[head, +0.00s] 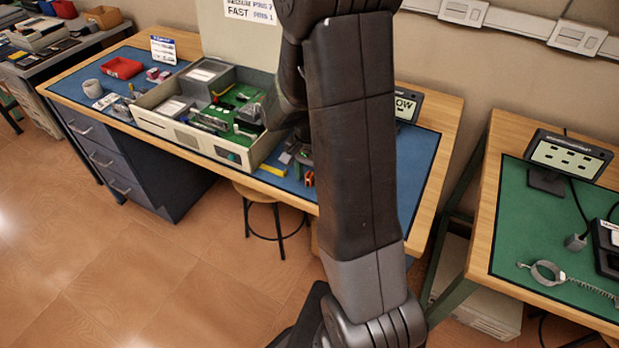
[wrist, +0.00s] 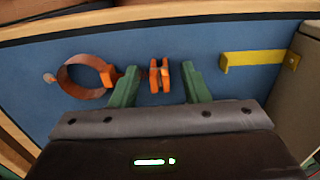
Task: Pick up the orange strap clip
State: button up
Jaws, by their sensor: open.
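In the wrist view, an orange clip (wrist: 160,76) made of upright orange pieces with a gap between them stands on the blue mat. My gripper (wrist: 159,68) is open, its green fingers on either side of the clip, with a gap visible on both sides. In the head view, a small orange thing (head: 309,178) on the blue mat beside my arm looks like the same clip.
A copper-orange ring strap (wrist: 86,76) lies just beyond the left finger. A yellow bracket (wrist: 258,64) lies to the right, near a beige box wall (wrist: 300,85). In the head view, the open beige case (head: 180,135) stands left of the orange thing.

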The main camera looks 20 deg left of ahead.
jog(key=c, duration=0.9)
jog(key=shift+o, duration=0.2)
jog(key=shift+r, duration=0.15)
